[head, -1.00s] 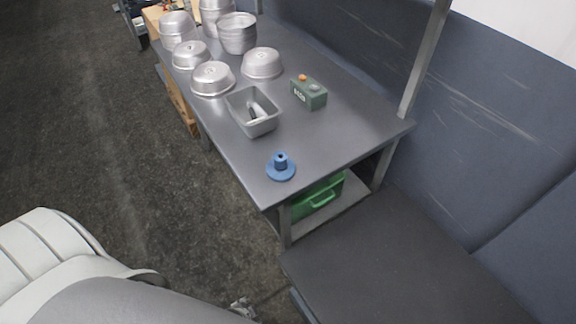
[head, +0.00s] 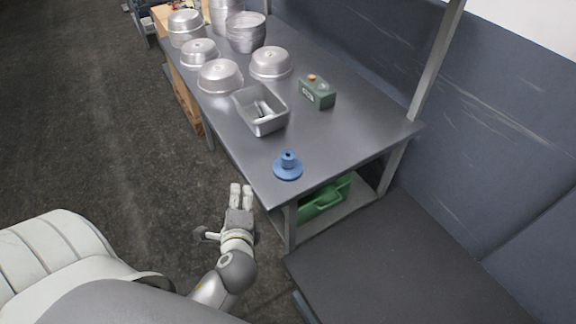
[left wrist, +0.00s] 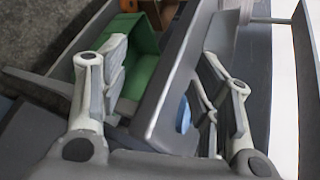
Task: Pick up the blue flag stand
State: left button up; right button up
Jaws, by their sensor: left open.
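The blue flag stand (head: 288,167), a round disc base with a short upright post, stands near the front corner of the grey metal table (head: 330,140). My left gripper (head: 241,190) is open and empty, beside the table's left edge, to the left of the stand and apart from it. In the left wrist view my left gripper (left wrist: 165,75) has its fingers spread with the table edge between them. Part of the blue stand (left wrist: 183,115) shows near the right finger; the rest is hidden. My right gripper is not seen.
A metal loaf pan (head: 262,122) and a green button box (head: 318,92) stand behind the flag stand. Several round pans (head: 220,76) fill the far end. A green crate (head: 325,203) sits under the table. A dark surface (head: 400,265) lies at lower right.

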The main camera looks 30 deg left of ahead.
pick_arm(q)
jog(key=w+d+r+m+t, duration=0.2)
jog(key=w+r+m+t, duration=0.15)
jog(key=m, duration=0.45)
jog(key=m+t+h, duration=0.3)
jog(key=m+t, duration=0.1)
jog(key=m, duration=0.7)
send_near(286, 161)
jog(key=shift+w+a+r, duration=0.15)
jog(key=shift+w+a, duration=0.05)
jog(key=shift+w, duration=0.7)
jog(key=p+x, duration=0.1)
jog(key=x, duration=0.2)
jog(key=shift+w, duration=0.35)
jog(key=shift+p+x, duration=0.8)
jog(key=shift+x, duration=2.4)
jog(key=shift+a+f, duration=0.1)
jog(key=shift+f, duration=0.15)
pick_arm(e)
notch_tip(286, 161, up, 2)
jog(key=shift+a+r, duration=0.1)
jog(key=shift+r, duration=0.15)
pick_arm(q)
jog(key=c, duration=1.2)
